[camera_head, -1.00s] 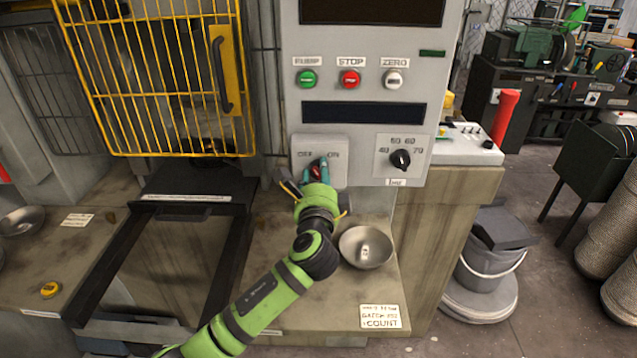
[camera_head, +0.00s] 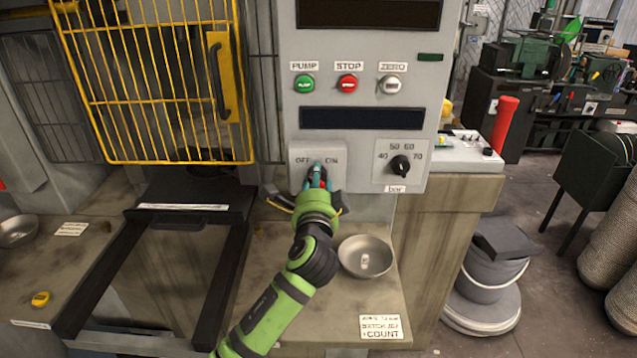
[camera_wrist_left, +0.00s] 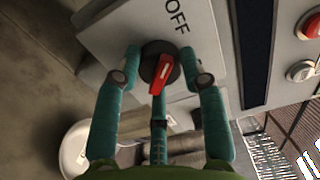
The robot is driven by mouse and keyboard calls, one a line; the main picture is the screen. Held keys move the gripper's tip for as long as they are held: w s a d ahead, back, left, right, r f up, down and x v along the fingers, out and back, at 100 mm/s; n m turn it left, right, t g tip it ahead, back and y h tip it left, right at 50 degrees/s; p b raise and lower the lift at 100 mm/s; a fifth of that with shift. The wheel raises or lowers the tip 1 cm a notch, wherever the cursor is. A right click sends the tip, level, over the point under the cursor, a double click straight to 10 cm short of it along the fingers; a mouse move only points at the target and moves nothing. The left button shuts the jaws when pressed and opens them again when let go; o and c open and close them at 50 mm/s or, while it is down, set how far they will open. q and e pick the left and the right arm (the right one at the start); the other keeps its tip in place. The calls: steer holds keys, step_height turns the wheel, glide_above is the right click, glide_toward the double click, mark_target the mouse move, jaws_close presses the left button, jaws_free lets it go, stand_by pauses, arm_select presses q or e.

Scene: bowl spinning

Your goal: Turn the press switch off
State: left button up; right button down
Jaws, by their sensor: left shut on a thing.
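The press switch is a round black knob with a red lever (camera_wrist_left: 163,75) on a grey plate (camera_head: 300,150) marked OFF and ON, low on the front of the press panel. My left gripper (camera_head: 319,172) is at this plate, below the two labels. In the left wrist view its teal fingers (camera_wrist_left: 164,72) stand on both sides of the knob, shut on it, with a third finger below. The OFF label (camera_wrist_left: 177,16) shows above the knob there. In the head view the fingers mostly hide the knob, with only some red showing. My right gripper is in neither view.
Above are the green PUMP (camera_head: 304,83), red STOP (camera_head: 347,84) and white ZERO (camera_head: 391,85) buttons. A black pressure dial (camera_head: 400,166) sits right of the switch. A metal bowl (camera_head: 366,257) stands on the bench below, close to my arm. A yellow cage door (camera_head: 150,80) is at left.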

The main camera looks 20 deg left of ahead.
arm_select(q)
steer(key=shift+a+r, duration=0.25)
steer(key=o, duration=1.1)
steer(key=shift+o, duration=0.2)
steer(key=shift+s+a+f, duration=0.1)
steer(key=shift+a+f, duration=0.05)
steer(key=shift+a, duration=0.05)
steer(key=v, duration=1.2)
